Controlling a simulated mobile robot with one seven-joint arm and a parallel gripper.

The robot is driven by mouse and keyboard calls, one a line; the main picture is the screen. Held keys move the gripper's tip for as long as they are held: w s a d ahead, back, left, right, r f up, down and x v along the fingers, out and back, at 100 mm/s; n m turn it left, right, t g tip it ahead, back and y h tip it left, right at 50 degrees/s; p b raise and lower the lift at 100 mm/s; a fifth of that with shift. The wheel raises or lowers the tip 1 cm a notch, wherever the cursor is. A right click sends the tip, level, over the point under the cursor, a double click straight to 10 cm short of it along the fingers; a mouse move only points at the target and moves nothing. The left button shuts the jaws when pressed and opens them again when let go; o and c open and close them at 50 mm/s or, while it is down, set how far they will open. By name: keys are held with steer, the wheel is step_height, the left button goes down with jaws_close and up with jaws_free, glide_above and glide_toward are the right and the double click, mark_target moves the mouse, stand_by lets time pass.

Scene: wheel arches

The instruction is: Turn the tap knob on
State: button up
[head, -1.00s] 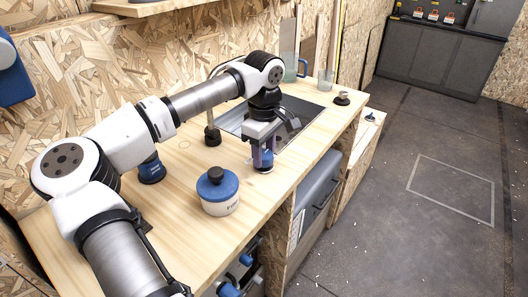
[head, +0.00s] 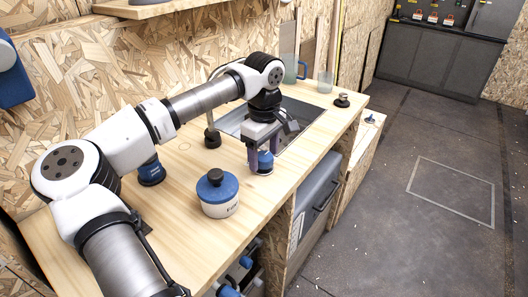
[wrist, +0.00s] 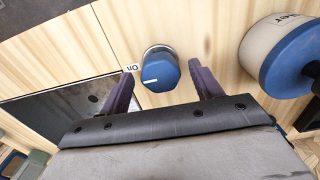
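The tap knob (wrist: 160,70) is a round blue cap on a pale metallic base on the wooden counter. Its white line points left in the wrist view, close to a printed "On" label (wrist: 131,68). In the head view the knob (head: 265,160) shows under my gripper (head: 263,158). My gripper (wrist: 163,88) is open, with one dark finger on each side of the knob and a visible gap to both. The tap (head: 212,135) stands behind the gripper, beside the sink (head: 297,112); its outlet is partly hidden by my arm.
A blue-lidded white jar (head: 218,193) stands close to the knob and also shows in the wrist view (wrist: 285,50). A blue object (head: 151,171) stands behind my arm. A clear jug (head: 289,68) is beyond the sink. The counter front (head: 240,228) has free wood.

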mark_target(264, 156)
step_height(264, 156, up, 14)
steer(key=b, duration=0.1)
stand_by(0.5)
